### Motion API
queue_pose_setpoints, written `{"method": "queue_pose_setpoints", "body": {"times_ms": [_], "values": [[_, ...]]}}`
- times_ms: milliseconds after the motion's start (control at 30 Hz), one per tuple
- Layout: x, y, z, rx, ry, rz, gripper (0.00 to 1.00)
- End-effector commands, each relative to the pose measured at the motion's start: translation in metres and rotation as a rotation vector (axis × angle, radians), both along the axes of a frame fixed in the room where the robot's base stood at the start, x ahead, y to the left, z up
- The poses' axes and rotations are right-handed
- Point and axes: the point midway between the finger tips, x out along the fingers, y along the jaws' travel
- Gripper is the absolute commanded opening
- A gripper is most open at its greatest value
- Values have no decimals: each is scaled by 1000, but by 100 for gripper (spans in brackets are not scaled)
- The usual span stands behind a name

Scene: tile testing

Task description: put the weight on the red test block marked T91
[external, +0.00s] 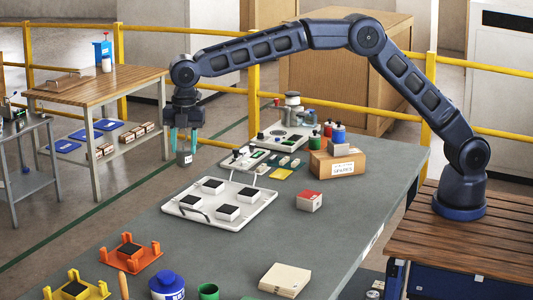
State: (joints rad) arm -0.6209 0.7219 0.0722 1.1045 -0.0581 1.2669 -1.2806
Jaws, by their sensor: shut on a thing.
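My gripper (183,138) is at the upper left, its teal fingers pointing down. It is shut on the weight (184,158), a small dark grey cylinder with a pale mark, and holds it upright in the air. In the picture the weight shows above and left of the white tray. A block with a red top (310,195) and pale sides sits on the grey table, right of the tray and well apart from my gripper. The small marking on its side is too small to read, so I cannot confirm T91.
The white tray (257,217) holds several dark-topped blocks. Orange (131,253) and yellow (77,288) holders, a blue-lidded jar (167,284) and a beige box (285,280) stand nearer. A cardboard box (338,163) and instruments are behind. The grey table (245,257) is bare around the red-topped block.

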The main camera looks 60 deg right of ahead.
Motion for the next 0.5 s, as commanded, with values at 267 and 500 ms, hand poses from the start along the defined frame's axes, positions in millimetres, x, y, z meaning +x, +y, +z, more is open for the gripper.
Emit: {"method": "queue_pose_setpoints", "body": {"times_ms": [267,500], "values": [[-29,-63,26,9,4,37,0],[-62,-116,40,13,5,70,0]]}}
